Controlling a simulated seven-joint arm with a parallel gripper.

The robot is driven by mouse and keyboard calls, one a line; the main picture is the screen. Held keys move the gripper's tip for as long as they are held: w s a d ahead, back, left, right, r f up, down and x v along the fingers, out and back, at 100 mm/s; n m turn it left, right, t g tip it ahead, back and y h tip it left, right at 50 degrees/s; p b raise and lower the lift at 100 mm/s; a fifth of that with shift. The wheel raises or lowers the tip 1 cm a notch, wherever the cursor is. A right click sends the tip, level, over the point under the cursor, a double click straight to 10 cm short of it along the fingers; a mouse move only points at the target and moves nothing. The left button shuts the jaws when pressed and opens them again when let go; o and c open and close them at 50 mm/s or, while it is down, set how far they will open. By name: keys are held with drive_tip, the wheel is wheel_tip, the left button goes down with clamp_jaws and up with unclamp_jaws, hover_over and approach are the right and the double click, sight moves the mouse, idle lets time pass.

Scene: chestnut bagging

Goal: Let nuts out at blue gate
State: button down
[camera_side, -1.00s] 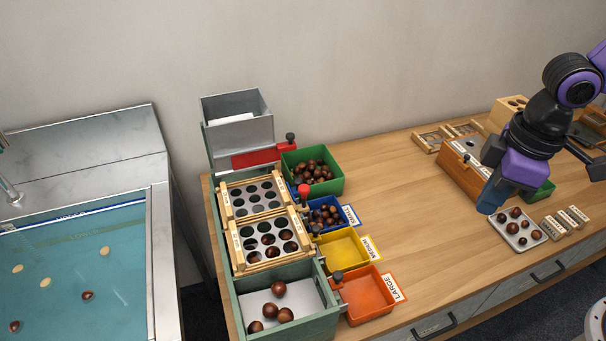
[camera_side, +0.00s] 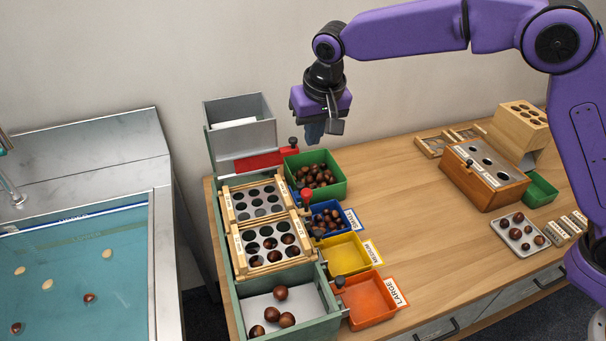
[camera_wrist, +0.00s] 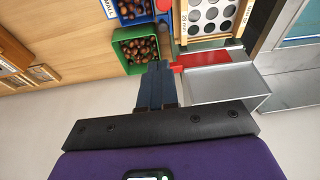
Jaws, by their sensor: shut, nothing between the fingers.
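My gripper (camera_side: 315,132) is shut and empty, pointing down in the air near the green bin and red gate. In the wrist view its fingers (camera_wrist: 158,72) reach toward the green bin. The blue bin (camera_side: 345,211), labelled SMALL, holds dark chestnuts. A red knob (camera_side: 306,194) stands by the sorter's side at the blue bin; it also shows in the wrist view (camera_wrist: 164,4). The blue gate itself is mostly hidden. The upper sieve tray (camera_side: 228,212) shows no nuts on top; the lower one (camera_side: 237,252) has several nuts in its holes.
The grey hopper (camera_side: 241,134) and red gate (camera_side: 258,161) are behind the sieves. The green bin (camera_side: 338,187) holds chestnuts. The yellow bin (camera_side: 345,254) and orange bin (camera_side: 372,300) look empty. Large nuts lie in the sorter's front compartment (camera_side: 324,317). The middle table is clear.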

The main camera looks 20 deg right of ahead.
approach(301, 183)
drive_tip(key=x, duration=0.5)
drive_tip(key=shift+w+f, duration=0.2)
drive_tip(key=shift+f, duration=0.5)
drive_tip(key=shift+f, duration=0.15)
drive_tip(key=shift+s+f, duration=0.1)
drive_tip(key=shift+f, duration=1.85)
